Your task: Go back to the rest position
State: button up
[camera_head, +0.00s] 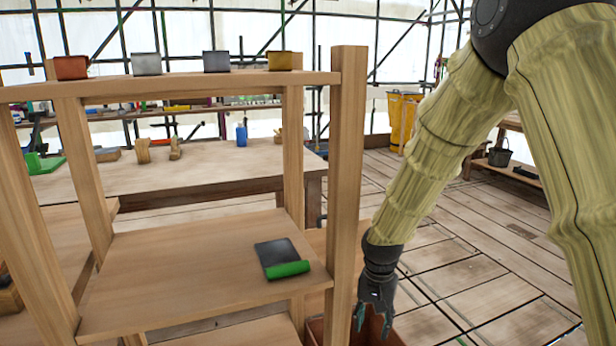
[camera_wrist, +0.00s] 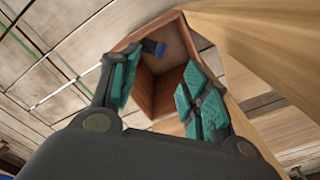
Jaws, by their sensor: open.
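My gripper (camera_head: 374,308) hangs at the lower middle of the head view, just right of the wooden shelf's front post. In the wrist view my gripper (camera_wrist: 160,92) has its two teal-padded fingers spread apart with nothing between them. It is above an open reddish-brown box (camera_wrist: 158,88), which also shows in part at the bottom of the head view (camera_head: 395,336). A small dark and blue item (camera_wrist: 154,47) shows at the box's far side in the wrist view. I cannot tell what it is.
The wooden shelf (camera_head: 180,262) stands close to my gripper's left, with a dark and green tool (camera_head: 283,260) on it. Several small containers line its top board (camera_head: 190,82). A workbench (camera_head: 190,168) stands behind. Plank floor (camera_head: 470,270) is open to the right.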

jog(key=s+d+f+n+b, duration=0.1)
jog(key=s+f+b, duration=0.1)
jog(key=s+f, duration=0.5)
jog(key=s+d+f+b, duration=0.1)
jog(key=s+f, duration=0.2)
jog(key=f, duration=0.8)
jog(key=s+d+f+n+b, duration=0.15)
jog(key=s+f, duration=0.25)
jog(key=f, duration=0.5)
jog(key=s+d+f+n+b, duration=0.1)
jog(key=s+d+f+b, duration=0.15)
jog(key=s+f, duration=0.7)
jog(key=s+d+f+n+b, duration=0.1)
jog(key=s+f+b, duration=0.35)
jog(key=s, duration=0.85)
notch_tip(320, 180, up, 30)
jog(key=p, duration=3.2)
jog(key=shift+s+a+p, duration=0.15)
jog(key=shift+s+p, duration=0.25)
jog(key=shift+f, duration=0.15)
